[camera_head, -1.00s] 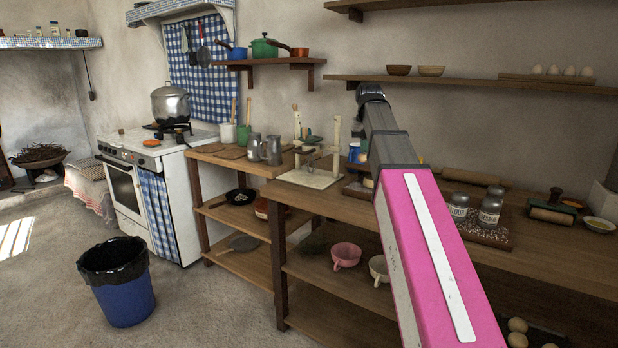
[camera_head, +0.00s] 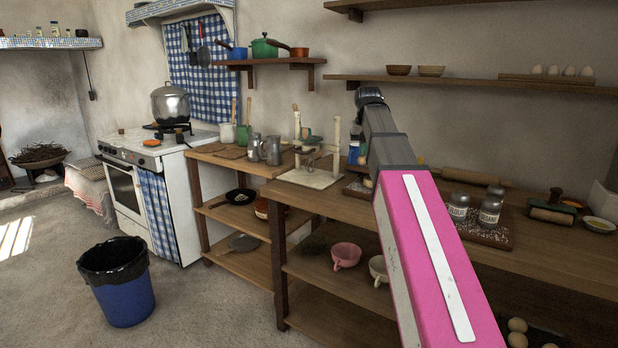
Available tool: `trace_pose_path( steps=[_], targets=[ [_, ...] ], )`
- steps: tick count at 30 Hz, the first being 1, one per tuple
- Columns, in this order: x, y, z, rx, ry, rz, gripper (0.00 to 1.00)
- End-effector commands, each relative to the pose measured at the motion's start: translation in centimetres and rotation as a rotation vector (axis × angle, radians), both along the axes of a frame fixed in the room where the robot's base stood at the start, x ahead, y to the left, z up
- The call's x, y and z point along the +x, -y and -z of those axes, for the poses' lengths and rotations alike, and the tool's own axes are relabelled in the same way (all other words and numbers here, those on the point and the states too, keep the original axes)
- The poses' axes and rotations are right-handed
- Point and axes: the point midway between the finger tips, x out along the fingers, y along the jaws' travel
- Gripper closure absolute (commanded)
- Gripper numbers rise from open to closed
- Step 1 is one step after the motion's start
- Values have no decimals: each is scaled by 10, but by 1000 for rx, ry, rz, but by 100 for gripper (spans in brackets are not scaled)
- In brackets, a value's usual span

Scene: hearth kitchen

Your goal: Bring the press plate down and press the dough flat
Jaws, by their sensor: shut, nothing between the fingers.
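The press (camera_head: 336,135) stands on the wooden counter, left of my arm. It has two pale upright posts and a pale base board (camera_head: 310,179). Dark grey parts show between the posts, above the base. They are too small to tell the press plate's exact height. I cannot make out the dough. My pink and grey arm rises from the lower right to a dark joint in front of the wall. My gripper cannot be made out; the arm beyond the joint is hidden or out of sight.
Metal jugs (camera_head: 272,151) stand left of the press. Glass jars (camera_head: 489,212) on a floury board and a rolling pin (camera_head: 551,215) lie right of my arm. A wall shelf (camera_head: 470,84) hangs above. A blue bin (camera_head: 125,300) stands on the floor.

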Motion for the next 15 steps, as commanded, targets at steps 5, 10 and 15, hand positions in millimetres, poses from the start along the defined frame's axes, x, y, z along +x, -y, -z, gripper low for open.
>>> trace_pose_path(
  steps=[5,10,15],
  targets=[
    [-1,0,2,0,0,0,100],
    [-2,-1,4,0,0,0,100],
    [-4,-2,7,0,0,0,100]
  ],
)
